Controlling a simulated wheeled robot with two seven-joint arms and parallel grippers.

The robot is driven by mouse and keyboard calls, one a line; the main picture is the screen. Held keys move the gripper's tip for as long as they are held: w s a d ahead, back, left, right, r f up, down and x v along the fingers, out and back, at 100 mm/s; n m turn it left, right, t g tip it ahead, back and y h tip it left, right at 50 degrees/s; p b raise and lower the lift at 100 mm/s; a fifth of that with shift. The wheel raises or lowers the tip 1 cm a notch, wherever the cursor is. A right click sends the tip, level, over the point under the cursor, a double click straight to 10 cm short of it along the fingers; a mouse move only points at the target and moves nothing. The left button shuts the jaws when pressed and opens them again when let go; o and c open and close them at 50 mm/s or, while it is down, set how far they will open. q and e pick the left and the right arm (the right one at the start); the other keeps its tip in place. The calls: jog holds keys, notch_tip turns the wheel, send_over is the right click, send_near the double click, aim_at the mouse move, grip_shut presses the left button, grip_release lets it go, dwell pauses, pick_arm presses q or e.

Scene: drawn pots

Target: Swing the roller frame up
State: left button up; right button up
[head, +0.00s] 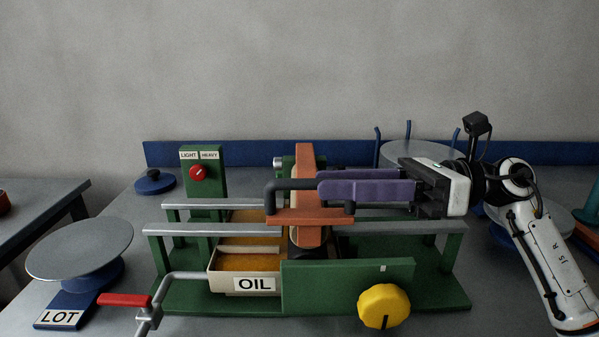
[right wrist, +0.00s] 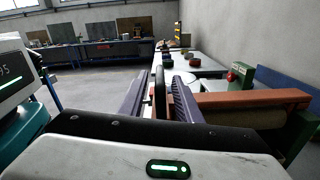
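The roller frame (head: 305,160) is orange-brown and stands at the middle of the green machine with silver rails. Its black handle (head: 292,184) is a bar with bent ends, on the frame's near side; it also shows in the right wrist view (right wrist: 160,92). My right gripper (head: 345,182) comes in from the right, with its purple fingers level, one on each side of the handle bar. In the right wrist view narrow gaps seem to show beside the bar, so the fingers look open around it. The near finger hides part of the bar. My left gripper is not in view.
An oil tray (head: 220,261) labelled OIL sits in the machine. A yellow knob (head: 384,306) and a red-handled crank (head: 125,300) are at the front. A round plate (head: 80,248) stands left by a LOT label. A red LIGHT/HEAVY dial (head: 200,173) stands behind. The air above is clear.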

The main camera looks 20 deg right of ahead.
aim_at(280, 184)
jog(key=p+x, duration=0.1)
jog(key=x, duration=0.4)
jog(key=shift+w+a, duration=0.1)
jog(key=shift+a, duration=0.25)
grip_shut()
